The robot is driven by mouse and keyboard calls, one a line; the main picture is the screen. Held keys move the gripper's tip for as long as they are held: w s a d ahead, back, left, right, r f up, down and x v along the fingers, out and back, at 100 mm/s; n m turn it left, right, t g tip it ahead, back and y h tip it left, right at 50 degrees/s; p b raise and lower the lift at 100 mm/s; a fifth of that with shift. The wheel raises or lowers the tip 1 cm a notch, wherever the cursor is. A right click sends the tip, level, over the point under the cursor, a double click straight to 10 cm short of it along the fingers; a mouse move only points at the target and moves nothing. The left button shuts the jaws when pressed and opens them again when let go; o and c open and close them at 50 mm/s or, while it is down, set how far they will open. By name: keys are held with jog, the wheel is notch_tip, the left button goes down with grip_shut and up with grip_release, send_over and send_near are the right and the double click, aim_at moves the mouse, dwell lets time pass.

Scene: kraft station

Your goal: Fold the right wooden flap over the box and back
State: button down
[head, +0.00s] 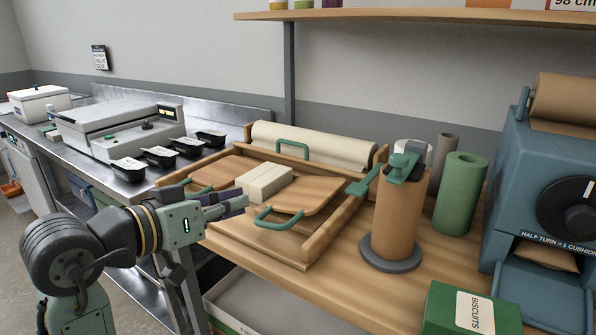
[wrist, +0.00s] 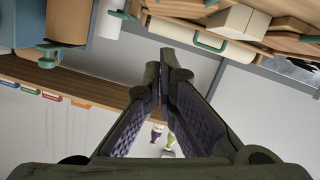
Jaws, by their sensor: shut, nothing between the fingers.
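The right wooden flap (head: 312,193) lies open and roughly flat to the right of the box, with a green handle (head: 278,218) at its front edge. The cream box (head: 265,180) sits in the middle of the wooden folding tray (head: 318,243). My gripper (head: 241,203) is shut and empty, in front of the box and left of the right flap's handle in the head view. In the wrist view the fingers (wrist: 165,72) meet; the picture is turned over, and the box (wrist: 236,19) shows at the top, clear of them.
The left wooden flap (head: 210,171) lies open behind my gripper. A paper roll (head: 312,145) lies along the tray's back. A brown roll on a stand (head: 400,220) stands at the tray's right. A biscuits box (head: 470,312) is at the front right. Black trays (head: 160,157) stand at the left.

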jog(key=shift+n, duration=0.7)
jog(key=p+x, duration=0.1)
jog(key=x, duration=0.2)
jog(key=f+p+x, duration=0.1)
jog(key=x, duration=0.3)
jog(key=s+f+p+x, duration=0.1)
jog(key=x, duration=0.2)
jog(key=shift+w+d+p, duration=0.2)
jog(key=shift+d+p, duration=0.1)
jog(key=shift+p, duration=0.05)
jog(key=shift+s+d+f, duration=0.15)
jog(key=shift+d+f, duration=0.1)
jog(key=shift+f, duration=0.45)
